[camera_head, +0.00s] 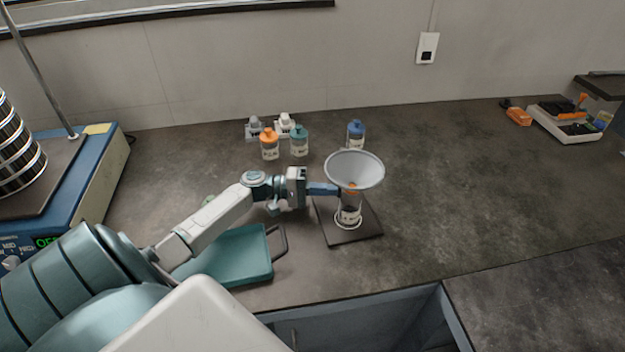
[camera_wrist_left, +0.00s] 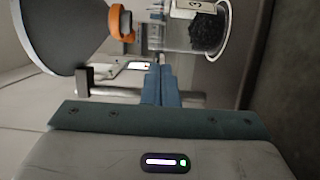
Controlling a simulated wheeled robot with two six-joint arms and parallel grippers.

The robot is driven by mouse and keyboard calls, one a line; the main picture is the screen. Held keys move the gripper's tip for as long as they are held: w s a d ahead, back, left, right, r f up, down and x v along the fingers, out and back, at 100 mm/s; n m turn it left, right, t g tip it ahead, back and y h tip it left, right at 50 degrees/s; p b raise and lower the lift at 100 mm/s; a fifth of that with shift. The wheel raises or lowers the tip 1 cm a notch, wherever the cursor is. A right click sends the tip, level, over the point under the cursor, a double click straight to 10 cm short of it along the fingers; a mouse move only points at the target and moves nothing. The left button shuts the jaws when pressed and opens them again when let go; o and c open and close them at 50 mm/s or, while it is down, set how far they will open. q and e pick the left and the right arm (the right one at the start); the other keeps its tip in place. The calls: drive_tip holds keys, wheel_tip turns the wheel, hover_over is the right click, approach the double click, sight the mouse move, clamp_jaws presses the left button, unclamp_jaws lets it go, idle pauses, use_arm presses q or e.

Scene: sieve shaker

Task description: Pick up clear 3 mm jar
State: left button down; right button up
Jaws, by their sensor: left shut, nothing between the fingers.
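A clear jar (camera_head: 348,213) with dark contents and a pale label stands on a dark square plate (camera_head: 330,231), under a grey funnel (camera_head: 354,167). My right gripper is not in view.
Jars with orange (camera_head: 269,146), teal (camera_head: 299,142) and blue (camera_head: 356,132) caps stand behind. A teal tray (camera_head: 235,258) lies below my left arm.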

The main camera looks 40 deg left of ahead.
sight(342, 199)
use_arm(q)
drive_tip(key=x, duration=0.2)
drive_tip(key=shift+w+d+r+p, duration=0.1)
drive_tip(key=shift+w+d+p, duration=0.15)
drive_tip(key=shift+d+p, duration=0.15)
drive_tip(key=shift+w+d, duration=0.1)
drive_tip(key=s+d, duration=0.2)
drive_tip(key=shift+s+d+p, duration=0.15)
drive_tip(key=shift+d+p, duration=0.15)
drive_tip(key=shift+s+d, duration=0.2)
drive_tip(key=shift+d, duration=0.05)
drive_tip(key=shift+a, duration=0.1)
